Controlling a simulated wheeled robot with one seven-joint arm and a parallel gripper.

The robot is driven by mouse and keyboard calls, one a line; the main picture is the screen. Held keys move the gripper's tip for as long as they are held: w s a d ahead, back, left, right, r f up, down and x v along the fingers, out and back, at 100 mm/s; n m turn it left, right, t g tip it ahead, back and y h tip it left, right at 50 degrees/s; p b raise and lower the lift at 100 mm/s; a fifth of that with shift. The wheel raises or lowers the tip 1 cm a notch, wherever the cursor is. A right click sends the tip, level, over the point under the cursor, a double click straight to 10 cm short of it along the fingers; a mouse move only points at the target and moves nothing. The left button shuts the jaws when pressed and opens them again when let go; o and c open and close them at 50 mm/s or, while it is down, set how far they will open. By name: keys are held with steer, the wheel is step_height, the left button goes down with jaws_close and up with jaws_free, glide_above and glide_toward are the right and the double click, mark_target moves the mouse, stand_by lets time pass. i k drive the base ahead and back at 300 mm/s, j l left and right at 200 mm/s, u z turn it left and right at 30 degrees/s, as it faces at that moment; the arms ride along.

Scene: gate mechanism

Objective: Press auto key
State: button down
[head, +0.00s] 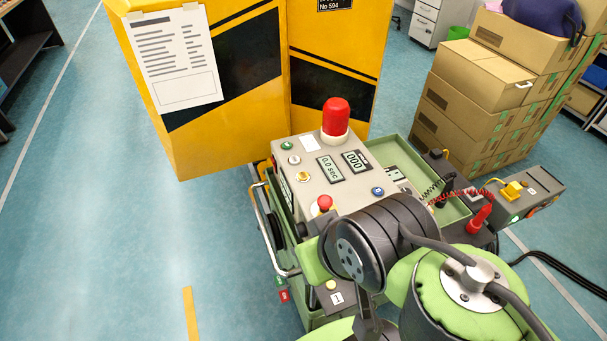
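A grey control panel (345,182) tops the green machine in the middle of the head view. On its left side are a green button (287,146), a white button (294,160) and a yellow button (302,176). A blue button (378,191) is at the right and a red mushroom button (324,202) at the front. One display (330,168) reads 0.0 sec and another (355,161) reads 000. The labels are too small to tell which key is auto. My arm covers the panel's front right. I cannot see my gripper.
A red beacon lamp (335,118) stands at the panel's back edge. A yellow gate (180,130) with a paper sheet (172,58) rises behind. A metal rail (270,235) runs along the machine's left. Stacked cartons (475,85) are at the right. The left floor is clear.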

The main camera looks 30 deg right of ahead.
mark_target(302, 176)
steer(key=j, duration=0.15)
steer(key=i+j+z, duration=0.2)
steer(key=j, duration=0.15)
steer(key=i+j+z, duration=0.15)
steer(key=j, duration=0.15)
steer(key=i+j+z, duration=0.2)
steer(key=j, duration=0.2)
steer(key=j+z, duration=0.2)
steer(key=j, duration=0.15)
steer(key=i+z, duration=0.1)
steer(key=i, duration=0.2)
